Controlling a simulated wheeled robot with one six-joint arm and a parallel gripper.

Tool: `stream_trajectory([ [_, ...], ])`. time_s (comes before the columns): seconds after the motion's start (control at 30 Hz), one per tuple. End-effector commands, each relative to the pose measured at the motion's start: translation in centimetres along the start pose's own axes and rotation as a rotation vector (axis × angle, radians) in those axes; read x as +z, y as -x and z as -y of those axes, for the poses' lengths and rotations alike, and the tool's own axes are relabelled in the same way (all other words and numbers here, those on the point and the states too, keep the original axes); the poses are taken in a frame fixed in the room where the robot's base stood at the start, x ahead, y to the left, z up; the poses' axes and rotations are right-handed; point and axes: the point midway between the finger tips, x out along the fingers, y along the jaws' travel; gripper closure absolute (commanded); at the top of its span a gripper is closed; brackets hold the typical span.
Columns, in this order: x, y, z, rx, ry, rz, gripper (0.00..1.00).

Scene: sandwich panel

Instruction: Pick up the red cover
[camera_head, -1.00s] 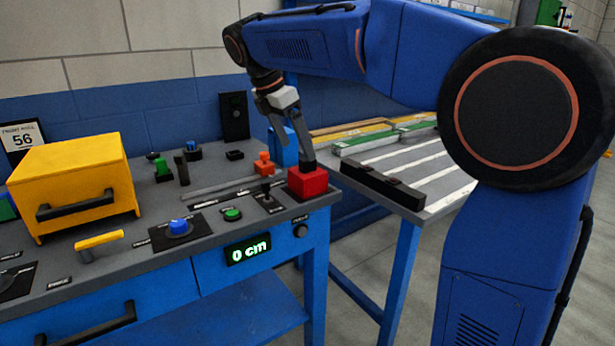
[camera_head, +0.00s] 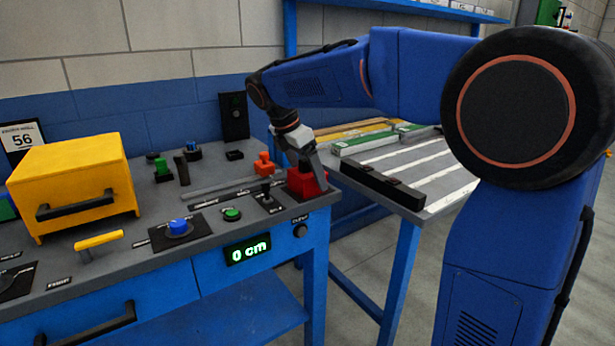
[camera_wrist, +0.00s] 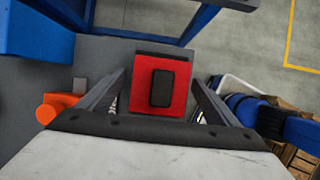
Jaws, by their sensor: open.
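The red cover (camera_head: 296,186) is a small red box at the right front corner of the grey panel top. In the wrist view the red cover (camera_wrist: 143,100) shows from above with a dark rounded rectangle on its face. My gripper (camera_head: 308,180) is lowered right at the red cover in the head view. In the wrist view my gripper (camera_wrist: 160,82) is open, with one finger on each side of the cover. Whether the fingers touch the cover is not clear.
An orange block (camera_head: 264,164) stands just behind the cover, and a black lever (camera_head: 266,190) is to its left. A yellow box (camera_head: 75,172) with a black handle is at the left. The lower table (camera_head: 430,180) with bars lies to the right.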

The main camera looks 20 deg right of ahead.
Motion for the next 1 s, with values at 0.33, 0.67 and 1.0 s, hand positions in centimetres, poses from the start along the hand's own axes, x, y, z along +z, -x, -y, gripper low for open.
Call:
stream_trajectory([
  [0.33, 0.0, 0.0, 0.0, 0.0, 0.0, 0.0, 0.56],
  [0.67, 0.1, 0.2, 0.0, 0.001, 0.0, 0.0, 0.62],
  [1.0, 2.0, 4.9, -0.1, 0.003, -0.001, 0.0, 0.62],
])
